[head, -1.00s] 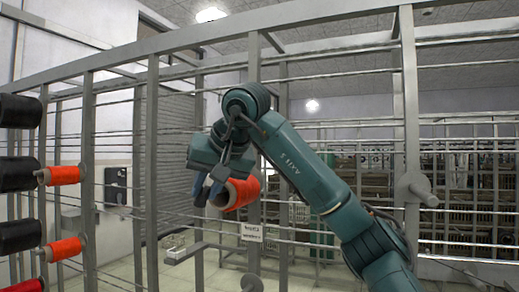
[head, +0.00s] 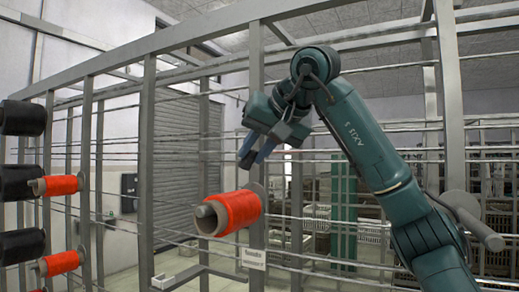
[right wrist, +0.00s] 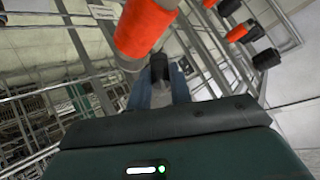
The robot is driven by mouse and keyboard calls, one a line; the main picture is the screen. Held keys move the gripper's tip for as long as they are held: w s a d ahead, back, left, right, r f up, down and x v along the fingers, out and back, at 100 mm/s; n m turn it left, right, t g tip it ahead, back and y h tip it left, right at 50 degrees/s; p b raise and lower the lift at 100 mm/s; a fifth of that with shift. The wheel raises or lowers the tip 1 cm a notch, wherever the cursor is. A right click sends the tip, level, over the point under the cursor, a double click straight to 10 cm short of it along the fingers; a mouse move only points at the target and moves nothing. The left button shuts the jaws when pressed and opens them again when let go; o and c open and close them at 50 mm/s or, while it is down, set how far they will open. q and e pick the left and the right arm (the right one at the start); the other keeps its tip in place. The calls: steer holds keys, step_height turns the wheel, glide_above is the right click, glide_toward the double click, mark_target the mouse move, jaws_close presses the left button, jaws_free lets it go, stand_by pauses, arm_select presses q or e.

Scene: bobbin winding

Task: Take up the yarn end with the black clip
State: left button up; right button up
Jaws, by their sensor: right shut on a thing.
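An orange yarn bobbin (head: 232,212) on a pale tube sits on the rack, its open tube end facing left. My right gripper (head: 255,158) is above the bobbin, apart from it, with its blue fingers pointing down. In the right wrist view its fingers (right wrist: 160,92) are shut on a small dark piece, which looks like the black clip (right wrist: 159,66). The orange bobbin (right wrist: 146,26) shows just beyond the fingertips there. I cannot make out a yarn end in either view. My left gripper is not in view.
A grey metal rack with posts (head: 257,110) and thin rails surrounds the bobbin. Several black spools (head: 22,118) and orange bobbins (head: 60,186) stand at the left. A small white label (head: 253,259) hangs below the bobbin.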

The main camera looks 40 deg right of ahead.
mark_target(245, 168)
steer(key=shift+w+a+f, duration=0.2)
steer(key=shift+w+f, duration=0.15)
steer(key=shift+f, duration=0.35)
arm_select(q)
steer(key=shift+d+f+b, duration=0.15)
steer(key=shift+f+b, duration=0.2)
steer(key=shift+b, duration=0.85)
arm_select(e)
steer(key=shift+w+a+f, duration=0.15)
steer(key=shift+w+f, duration=0.2)
steer(key=shift+f, duration=0.3)
steer(key=shift+w+a+f, duration=0.1)
steer(key=shift+w+f, duration=0.2)
steer(key=shift+f, duration=0.35)
steer(key=shift+w+a+f, duration=0.15)
steer(key=shift+w+f, duration=0.2)
steer(key=shift+f, duration=0.3)
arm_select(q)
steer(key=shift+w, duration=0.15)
arm_select(e)
steer(key=shift+w+f, duration=0.15)
steer(key=shift+f, duration=0.2)
